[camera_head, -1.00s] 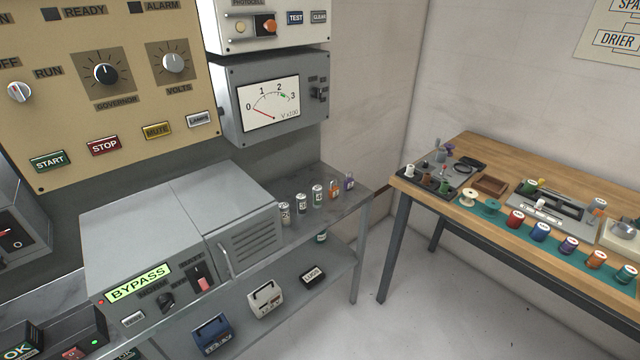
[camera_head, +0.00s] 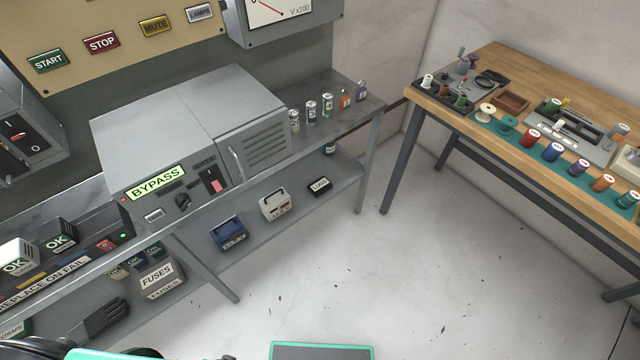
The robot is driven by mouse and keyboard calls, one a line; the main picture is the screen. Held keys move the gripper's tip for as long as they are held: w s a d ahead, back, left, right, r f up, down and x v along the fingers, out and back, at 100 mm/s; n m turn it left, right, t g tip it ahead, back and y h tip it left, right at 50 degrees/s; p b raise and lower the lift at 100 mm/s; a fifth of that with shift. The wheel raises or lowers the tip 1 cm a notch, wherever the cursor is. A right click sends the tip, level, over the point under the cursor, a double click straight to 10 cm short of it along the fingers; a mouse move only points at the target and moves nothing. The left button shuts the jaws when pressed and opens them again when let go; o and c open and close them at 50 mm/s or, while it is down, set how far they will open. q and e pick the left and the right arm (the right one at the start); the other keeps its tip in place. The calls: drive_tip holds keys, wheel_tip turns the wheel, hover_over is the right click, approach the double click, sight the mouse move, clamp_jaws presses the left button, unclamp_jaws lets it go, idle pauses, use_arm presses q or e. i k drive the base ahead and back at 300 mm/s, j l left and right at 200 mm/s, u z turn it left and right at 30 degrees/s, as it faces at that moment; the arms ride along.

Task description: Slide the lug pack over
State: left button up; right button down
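The lug pack (camera_head: 320,187) is a small black box with a white label that seems to read LUGS. It sits on the lower shelf (camera_head: 290,224) of the grey metal bench, toward its right end. A white-grey case (camera_head: 274,204) stands to its left, with a gap between them. Neither of my grippers shows in the view, so nothing of mine is seen touching the pack.
A blue case (camera_head: 229,233) stands farther left on the shelf, and a FUSES box (camera_head: 160,277) beyond it. A small green-labelled can (camera_head: 329,147) is behind the pack. A wooden table (camera_head: 520,80) with spools stands right. Floor (camera_head: 400,270) between is clear.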

sight(320, 186)
drive_tip(key=i+l, duration=0.15)
drive_tip(key=l, duration=0.2)
drive_tip(key=i+l, duration=0.2)
drive_tip(key=l, duration=0.15)
drive_tip(key=i+l, duration=0.15)
drive_tip(key=l, duration=0.2)
drive_tip(key=i+l+u, duration=0.1)
drive_tip(key=l, duration=0.3)
drive_tip(key=i+l, duration=0.2)
drive_tip(key=l, duration=0.15)
drive_tip(key=i+l, duration=0.15)
drive_tip(key=l, duration=0.2)
